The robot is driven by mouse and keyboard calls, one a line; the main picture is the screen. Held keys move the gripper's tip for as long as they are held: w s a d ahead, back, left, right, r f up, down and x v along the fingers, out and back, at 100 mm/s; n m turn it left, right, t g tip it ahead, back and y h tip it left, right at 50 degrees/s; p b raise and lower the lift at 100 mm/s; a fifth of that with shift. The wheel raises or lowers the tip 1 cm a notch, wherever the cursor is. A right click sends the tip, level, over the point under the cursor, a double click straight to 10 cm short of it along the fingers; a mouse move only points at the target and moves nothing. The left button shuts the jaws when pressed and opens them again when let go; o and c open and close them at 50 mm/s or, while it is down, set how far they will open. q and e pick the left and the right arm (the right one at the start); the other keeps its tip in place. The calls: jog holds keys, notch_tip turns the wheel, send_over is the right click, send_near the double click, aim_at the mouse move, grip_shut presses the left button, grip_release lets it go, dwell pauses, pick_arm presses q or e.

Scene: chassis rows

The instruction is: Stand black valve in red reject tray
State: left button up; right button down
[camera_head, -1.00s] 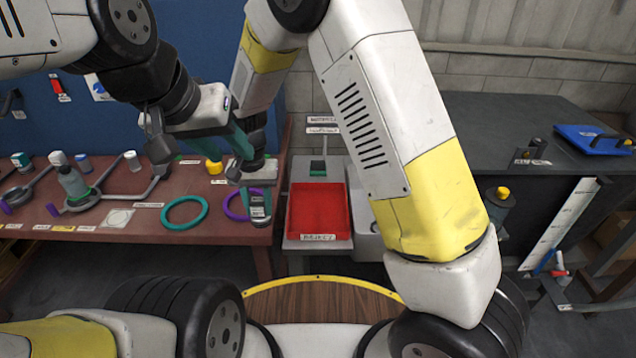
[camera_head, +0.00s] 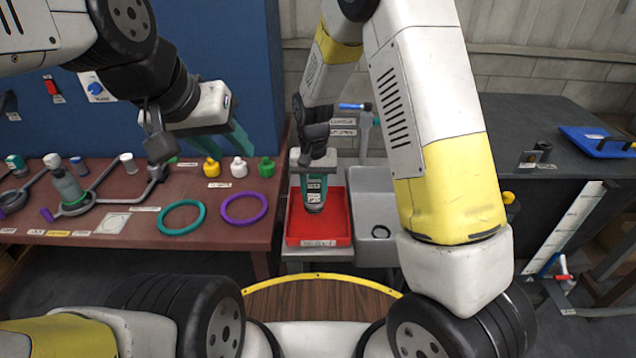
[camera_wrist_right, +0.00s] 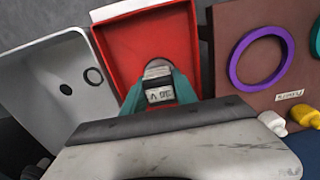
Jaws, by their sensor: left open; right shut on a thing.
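The red reject tray (camera_head: 333,228) sits on a grey stand at the centre, and it also shows in the right wrist view (camera_wrist_right: 118,45). My right gripper (camera_head: 314,203) is over the tray, pointing down, its teal fingers shut on a dark labelled piece, apparently the black valve (camera_wrist_right: 158,72). The fingers and palm hide most of the piece. I cannot tell whether its bottom touches the tray floor. My left gripper (camera_head: 225,138) is open and empty above the brown bench, left of the tray.
The brown bench (camera_head: 120,228) holds a teal ring (camera_head: 182,217), a purple ring (camera_head: 244,208), and yellow (camera_head: 212,168), white (camera_head: 238,168) and green (camera_head: 267,167) pieces. A grey basin (camera_head: 372,205) with a dark ring stands right of the tray.

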aim_at(318, 201)
jog(key=shift+w+d, duration=0.2)
jog(key=shift+d, duration=0.2)
jog(key=shift+d+f, duration=0.15)
jog(key=shift+f, duration=1.65)
jog(key=shift+f, duration=0.1)
jog(key=c, duration=1)
grip_release()
jog(key=shift+o, duration=0.2)
